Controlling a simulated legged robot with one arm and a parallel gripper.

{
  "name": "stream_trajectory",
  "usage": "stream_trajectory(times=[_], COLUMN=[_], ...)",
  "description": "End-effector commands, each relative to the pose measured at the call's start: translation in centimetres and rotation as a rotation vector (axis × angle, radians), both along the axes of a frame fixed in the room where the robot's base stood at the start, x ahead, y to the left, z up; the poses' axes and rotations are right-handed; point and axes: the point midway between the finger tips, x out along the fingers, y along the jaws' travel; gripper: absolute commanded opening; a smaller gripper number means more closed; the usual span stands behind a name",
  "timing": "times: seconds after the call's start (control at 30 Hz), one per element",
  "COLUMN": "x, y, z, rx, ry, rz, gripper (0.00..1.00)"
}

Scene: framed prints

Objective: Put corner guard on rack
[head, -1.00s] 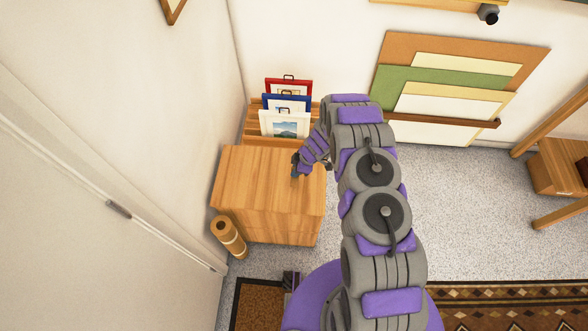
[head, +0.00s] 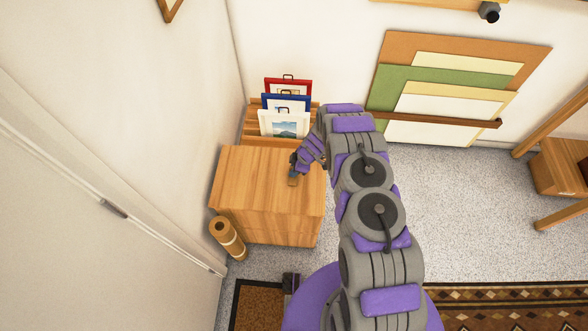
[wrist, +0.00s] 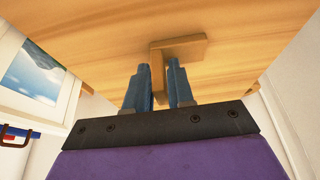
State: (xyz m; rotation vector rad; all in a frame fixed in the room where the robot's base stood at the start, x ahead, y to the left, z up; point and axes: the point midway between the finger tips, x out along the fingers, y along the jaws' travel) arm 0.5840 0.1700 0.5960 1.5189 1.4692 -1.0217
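The corner guard (wrist: 184,48) is a small tan wooden angled piece over the cabinet top in the wrist view. One leg of it fills the gap between the blue fingers of my gripper (wrist: 159,80), which look shut on it. It also shows small and brown in the head view (head: 292,182), below my gripper (head: 295,168). I cannot tell whether it still touches the cabinet top. The wooden rack (head: 256,122) stands behind the cabinet and holds red, blue and white framed prints (head: 284,124).
The light wood cabinet (head: 250,180) has a bare top. A brown roll (head: 228,238) stands at its front left. Coloured boards (head: 440,90) lean on the back wall at right. A wooden stand (head: 555,165) is at far right. Grey floor lies open between.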

Motion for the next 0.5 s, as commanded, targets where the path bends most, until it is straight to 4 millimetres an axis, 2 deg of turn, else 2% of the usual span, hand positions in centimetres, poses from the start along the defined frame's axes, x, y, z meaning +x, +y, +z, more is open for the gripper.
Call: stream_trajectory(times=[0.03,0.2,0.5], x=[0.01,0.01,0.04], y=[0.01,0.03,-0.01], z=[0.03,0.02,0.22], rx=[0.000,0.000,0.000], ry=[0.000,0.000,-0.001], rz=[0.000,0.000,0.000], gripper=[0.28,0.42,0.42])
